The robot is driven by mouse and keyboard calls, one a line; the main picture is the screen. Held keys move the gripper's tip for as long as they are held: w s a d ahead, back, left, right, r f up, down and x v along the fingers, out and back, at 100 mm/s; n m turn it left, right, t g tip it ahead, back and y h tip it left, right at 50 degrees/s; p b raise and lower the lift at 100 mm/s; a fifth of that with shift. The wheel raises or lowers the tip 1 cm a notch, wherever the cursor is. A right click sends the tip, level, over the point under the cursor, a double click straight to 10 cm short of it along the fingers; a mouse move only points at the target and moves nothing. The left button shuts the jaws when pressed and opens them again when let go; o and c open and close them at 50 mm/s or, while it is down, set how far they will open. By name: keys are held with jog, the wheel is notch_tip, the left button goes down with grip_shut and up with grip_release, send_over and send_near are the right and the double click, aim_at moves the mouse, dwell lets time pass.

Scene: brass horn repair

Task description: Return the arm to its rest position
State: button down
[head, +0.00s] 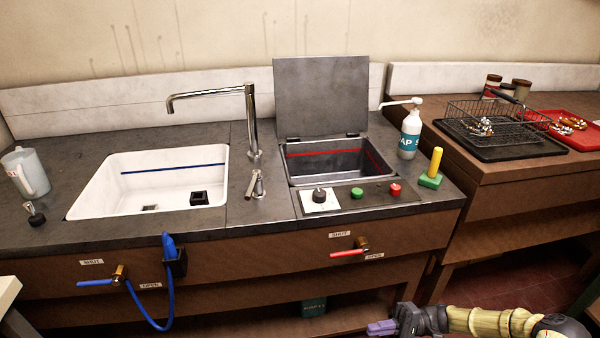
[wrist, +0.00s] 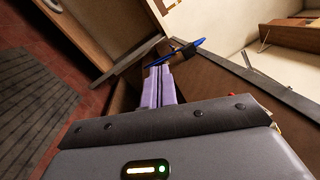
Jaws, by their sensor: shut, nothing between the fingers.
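My gripper (head: 382,328) shows at the bottom of the head view, low in front of the bench and to the right of its middle. Its purple fingers point left and are shut with nothing between them. In the wrist view the closed fingers (wrist: 160,87) point up the picture, with a blue item beyond them. My arm comes in from the lower right of the head view. The gripper touches nothing that I can see.
The bench holds a white sink (head: 100,185), an open-lidded metal tank (head: 330,160), a soap bottle (head: 410,135) and a yellow peg on a green base (head: 432,170). A red-handled valve (head: 350,252) and a blue hose (head: 150,318) are on the front. Red floor (head: 520,285) lies open at right.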

jog(key=s+a+r+g+h, duration=0.2)
jog(key=s+a+r+h, duration=0.15)
jog(key=h, duration=0.85)
notch_tip(320, 180, up, 34)
jog(key=s+n+t+h+p, duration=0.1)
jog(key=t+h+p, duration=0.7)
jog(key=p, duration=1.2)
jog(key=shift+s+a+f+t, duration=0.15)
jog(key=shift+s+a+t, duration=0.25)
jog(key=shift+s, duration=0.5)
